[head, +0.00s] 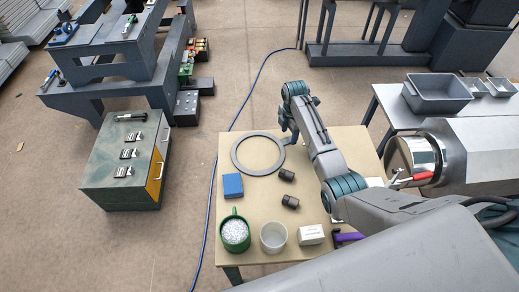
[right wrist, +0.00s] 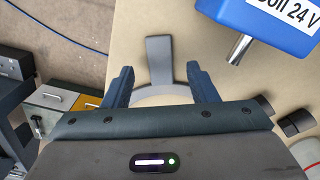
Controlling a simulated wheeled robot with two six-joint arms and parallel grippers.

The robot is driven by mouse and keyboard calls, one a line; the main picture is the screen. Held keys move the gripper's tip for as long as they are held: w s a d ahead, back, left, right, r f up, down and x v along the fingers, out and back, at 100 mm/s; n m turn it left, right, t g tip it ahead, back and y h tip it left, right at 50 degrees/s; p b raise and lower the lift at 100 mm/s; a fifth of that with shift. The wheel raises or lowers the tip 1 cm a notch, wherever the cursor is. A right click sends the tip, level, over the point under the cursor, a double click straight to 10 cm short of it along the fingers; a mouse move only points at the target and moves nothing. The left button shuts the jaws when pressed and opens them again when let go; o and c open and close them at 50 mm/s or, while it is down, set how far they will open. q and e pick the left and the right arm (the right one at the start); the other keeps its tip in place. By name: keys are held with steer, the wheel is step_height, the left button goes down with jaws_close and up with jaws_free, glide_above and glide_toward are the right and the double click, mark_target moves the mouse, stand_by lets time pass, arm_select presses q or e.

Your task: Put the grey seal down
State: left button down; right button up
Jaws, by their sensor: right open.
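The grey seal (head: 235,163) is a flat ring lying on the beige table in the head view. My right gripper (head: 288,138) is at the ring's right edge, pointing down. In the right wrist view, the gripper (right wrist: 158,82) is open, with one finger on each side of a flat grey tab (right wrist: 159,62) that adjoins the curved rim of the seal (right wrist: 160,91). Neither finger visibly touches the tab. The gripper body hides the rest of the ring in that view. My left gripper is not in view.
A blue box (head: 232,186) stands near the ring; in the right wrist view it reads "24 V" (right wrist: 270,25). Black cylinders (head: 288,175), a green mug (head: 235,234), a clear cup (head: 273,237) and a white box (head: 310,235) stand nearer. A grey bin (head: 437,92) is on a side table.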

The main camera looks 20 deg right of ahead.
steer(key=shift+d+f, duration=0.1)
steer(key=shift+f, duration=0.8)
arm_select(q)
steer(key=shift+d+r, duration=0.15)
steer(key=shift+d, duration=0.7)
arm_select(e)
steer(key=shift+f, duration=0.1)
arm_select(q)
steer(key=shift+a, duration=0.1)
